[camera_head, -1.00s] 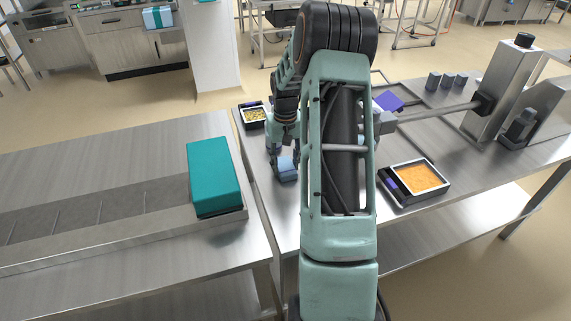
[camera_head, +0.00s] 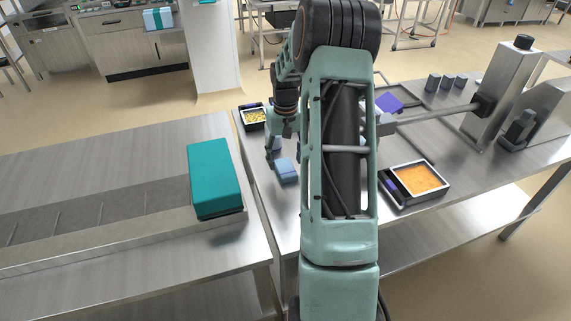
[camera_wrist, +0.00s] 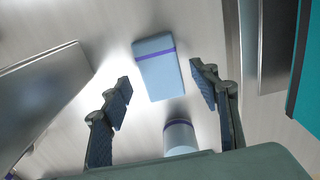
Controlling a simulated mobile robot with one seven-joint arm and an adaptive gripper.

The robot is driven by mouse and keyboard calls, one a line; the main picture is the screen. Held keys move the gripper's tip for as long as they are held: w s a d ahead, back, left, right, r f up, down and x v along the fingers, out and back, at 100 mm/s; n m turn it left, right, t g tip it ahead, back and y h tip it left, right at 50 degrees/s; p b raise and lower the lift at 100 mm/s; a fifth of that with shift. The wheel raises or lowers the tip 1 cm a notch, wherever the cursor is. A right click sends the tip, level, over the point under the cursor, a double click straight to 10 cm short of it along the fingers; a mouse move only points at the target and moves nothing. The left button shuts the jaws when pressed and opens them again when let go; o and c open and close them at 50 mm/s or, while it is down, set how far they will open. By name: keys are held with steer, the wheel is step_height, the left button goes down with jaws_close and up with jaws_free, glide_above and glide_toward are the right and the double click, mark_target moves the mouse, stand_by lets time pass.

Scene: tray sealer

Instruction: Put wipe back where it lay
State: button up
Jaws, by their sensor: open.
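The wipe, a light-blue folded pad with a violet band (camera_wrist: 158,68), lies flat on the steel bench. It also shows in the head view (camera_head: 287,171) near the bench's left edge. My gripper (camera_wrist: 161,86) is open, with its fingers apart on either side of the pad in the wrist view and nothing held. In the head view my gripper (camera_head: 277,152) hangs just behind and above the pad. A second light-blue piece with a violet band (camera_wrist: 180,138) stands nearer the gripper's base, partly hidden by it.
A teal box (camera_head: 214,178) sits at the end of the left conveyor table, across a narrow gap. A tray of orange food (camera_head: 419,179) is right of my arm. A small tray of yellow-green food (camera_head: 254,116) is behind. A sealer column (camera_head: 499,85) stands at right.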

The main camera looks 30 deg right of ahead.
mark_target(285, 168)
step_height(285, 168, up, 9)
steer(key=shift+r+p, duration=0.15)
steer(key=shift+p, duration=0.3)
